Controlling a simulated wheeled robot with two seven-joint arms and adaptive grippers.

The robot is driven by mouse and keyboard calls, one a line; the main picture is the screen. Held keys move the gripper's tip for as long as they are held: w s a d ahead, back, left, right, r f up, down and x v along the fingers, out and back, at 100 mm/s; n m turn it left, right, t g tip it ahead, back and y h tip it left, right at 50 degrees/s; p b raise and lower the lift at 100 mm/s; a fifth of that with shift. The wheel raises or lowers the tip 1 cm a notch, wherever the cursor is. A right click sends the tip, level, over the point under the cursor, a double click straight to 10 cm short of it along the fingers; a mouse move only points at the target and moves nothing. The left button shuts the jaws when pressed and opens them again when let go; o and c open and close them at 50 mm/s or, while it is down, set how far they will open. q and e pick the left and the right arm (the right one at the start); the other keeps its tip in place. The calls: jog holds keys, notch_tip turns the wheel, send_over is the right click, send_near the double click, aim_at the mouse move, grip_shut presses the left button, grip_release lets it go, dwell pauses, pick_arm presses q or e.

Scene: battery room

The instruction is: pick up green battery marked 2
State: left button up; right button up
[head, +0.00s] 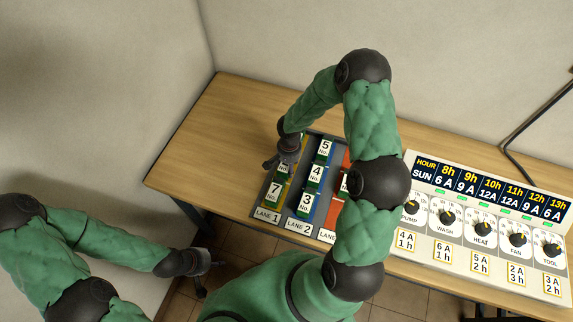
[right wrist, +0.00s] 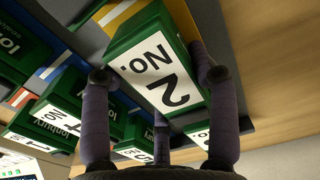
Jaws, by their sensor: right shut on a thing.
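The green battery marked 2 (right wrist: 160,62) fills the upper middle of the right wrist view, its white label reading "No. 2". The fingers of my right gripper (right wrist: 158,76) are on either side of it and shut on it. In the head view my right gripper (head: 283,160) is over the far end of lane 1 of the battery rack (head: 267,215) and mostly hides what it holds. I cannot tell whether the battery is clear of the lane. My left gripper (head: 203,262) is low at the left, away from the table; its opening is unclear.
Battery 7 (head: 275,191) is at lane 1's front; batteries 3 (head: 306,204), 4 (head: 315,174) and 5 (head: 324,149) line lane 2. My right arm covers part of the red lane. A panel with knobs (head: 480,235) stands right. The table's left end (head: 200,165) is clear.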

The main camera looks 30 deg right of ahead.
jog(key=shift+r, duration=0.1)
jog(key=shift+w+r, duration=0.1)
jog(key=shift+r, duration=0.15)
notch_tip(320, 180, up, 2)
jog(key=shift+r, duration=0.1)
jog(key=s+a+r+b, duration=0.1)
jog(key=s+a+r, duration=0.6)
jog(key=s+r, duration=0.3)
jog(key=shift+s, duration=1.1)
